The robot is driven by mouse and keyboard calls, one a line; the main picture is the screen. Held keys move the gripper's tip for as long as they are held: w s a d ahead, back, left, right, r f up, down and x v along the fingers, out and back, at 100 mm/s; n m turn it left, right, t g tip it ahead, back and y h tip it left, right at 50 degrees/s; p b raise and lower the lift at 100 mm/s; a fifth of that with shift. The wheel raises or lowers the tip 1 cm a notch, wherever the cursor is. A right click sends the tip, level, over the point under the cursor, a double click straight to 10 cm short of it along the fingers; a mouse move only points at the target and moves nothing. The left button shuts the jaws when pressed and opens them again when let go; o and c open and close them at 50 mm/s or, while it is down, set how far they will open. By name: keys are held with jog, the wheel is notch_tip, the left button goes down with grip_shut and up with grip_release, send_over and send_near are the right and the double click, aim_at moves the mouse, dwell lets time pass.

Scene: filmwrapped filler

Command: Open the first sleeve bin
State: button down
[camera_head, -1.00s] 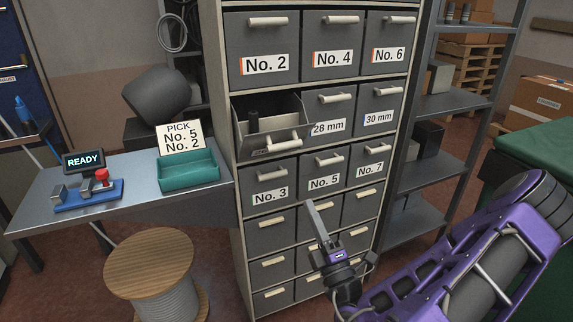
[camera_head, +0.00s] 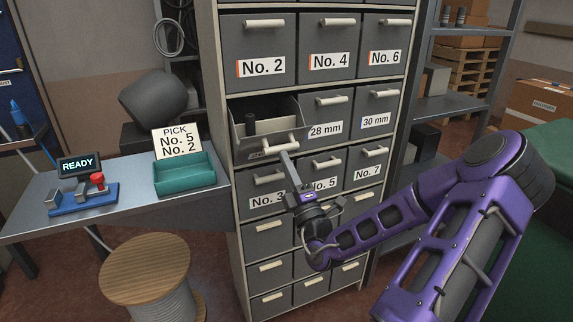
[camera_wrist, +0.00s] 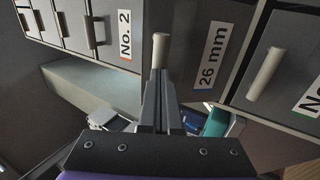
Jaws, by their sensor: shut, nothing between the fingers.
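The 26 mm sleeve bin is at the left of the cabinet's second visible row. The 28 mm bin (camera_head: 345,103) and 30 mm bin (camera_head: 386,99) are closed.
The No. 2 bin (camera_head: 247,45) above and No. 3 bin (camera_head: 251,182) below are closed. A bench (camera_head: 120,211) on the left holds a teal tray (camera_head: 186,181), a pick sign (camera_head: 177,143) and a READY device (camera_head: 77,165). A cable spool (camera_head: 146,266) stands in front.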

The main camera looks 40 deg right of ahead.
jog(key=shift+r, duration=0.1)
jog(key=r+p, duration=0.1)
jog(key=p, duration=0.2)
jog(key=r+p, duration=0.1)
jog(key=p, duration=0.3)
jog(key=shift+w+d+r+p, duration=0.2)
jog(key=shift+w+p, duration=0.1)
jog(key=shift+w, duration=0.1)
jog(key=shift+p, duration=0.35)
jog(key=shift+w, duration=0.1)
jog(key=shift+f, duration=0.2)
